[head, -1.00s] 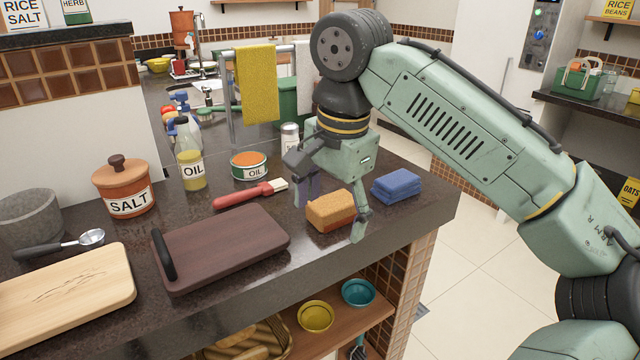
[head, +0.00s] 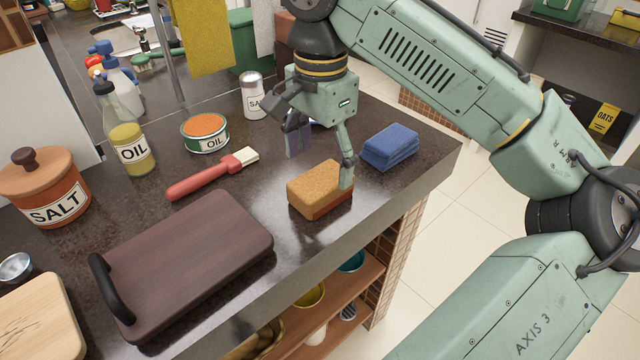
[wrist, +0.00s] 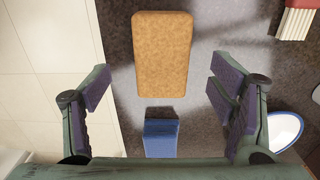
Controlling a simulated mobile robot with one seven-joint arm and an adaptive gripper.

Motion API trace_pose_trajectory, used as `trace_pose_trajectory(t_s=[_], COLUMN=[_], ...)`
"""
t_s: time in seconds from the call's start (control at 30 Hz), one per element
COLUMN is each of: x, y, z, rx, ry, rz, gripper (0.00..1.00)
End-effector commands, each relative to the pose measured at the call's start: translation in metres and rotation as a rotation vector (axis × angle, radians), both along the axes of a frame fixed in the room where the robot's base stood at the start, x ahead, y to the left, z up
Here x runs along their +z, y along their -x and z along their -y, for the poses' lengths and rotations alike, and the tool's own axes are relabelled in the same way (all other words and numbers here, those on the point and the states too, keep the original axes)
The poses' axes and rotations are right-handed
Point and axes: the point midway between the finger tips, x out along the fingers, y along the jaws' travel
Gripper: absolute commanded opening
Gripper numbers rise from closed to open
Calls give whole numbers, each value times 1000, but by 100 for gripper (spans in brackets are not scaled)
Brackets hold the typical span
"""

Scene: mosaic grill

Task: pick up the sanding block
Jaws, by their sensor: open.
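The sanding block, an orange-brown block with a rough top (head: 320,187), lies flat on the dark counter near its front edge. In the wrist view the block (wrist: 161,55) is upright in the picture, ahead of and between the fingers. My gripper (head: 321,165) is open and empty, pointing down above and just behind the block. In the head view one finger overlaps the block's right end; whether it touches cannot be told. In the wrist view my gripper (wrist: 160,88) has its fingers wide apart, with nothing between the pads.
A folded blue cloth (head: 390,147) lies right of the block, near the counter's corner. A red-handled brush (head: 205,177) and a dark cutting board (head: 190,255) lie to the left. An oil tin (head: 204,134), oil bottle (head: 131,148) and salt shaker (head: 254,97) stand behind.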

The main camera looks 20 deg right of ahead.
Motion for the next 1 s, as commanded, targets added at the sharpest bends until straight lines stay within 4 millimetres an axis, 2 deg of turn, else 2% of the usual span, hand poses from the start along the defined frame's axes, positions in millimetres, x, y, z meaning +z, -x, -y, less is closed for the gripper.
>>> trace_pose_trajectory(t_s=[0.17, 0.4, 0.5, 0.73, 1.0], x=[-13, -48, -55, -57, -56], y=[0, -1, -1, -2, -2], z=[1, 1, 1, 1, 1], rx=[-1, 0, 0, 0, 0], ry=[-1, -1, -1, 0, 0], rz=[-1, 0, 1, 1, 1], gripper=[78, 78, 78, 77, 59])
